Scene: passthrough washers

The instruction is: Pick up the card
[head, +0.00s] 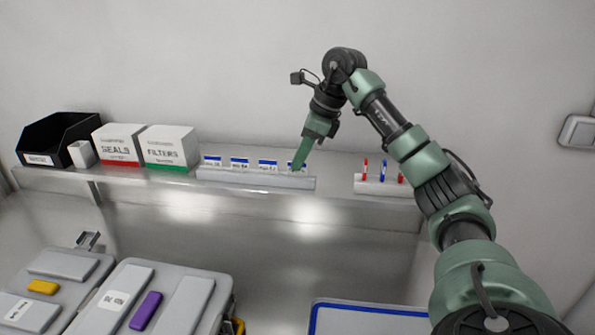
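Several small white cards with blue top bands stand upright in a row in a pale holder (250,178) on the wall shelf. The leftmost card (212,162), the second card (239,164) and the third card (268,167) show clearly. My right gripper (299,164) points down at the rightmost card (290,165) and covers most of it. The green fingers overlap that card in the picture. I cannot tell whether they are closed on it. My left gripper is out of view.
The shelf (335,187) also holds a black bin (50,140), a white cup (82,154), a SEALS box (118,147), a FILTERS box (168,149) and a pen holder (385,187). Grey cases (222,290) and a blue-edged tray (370,311) lie below.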

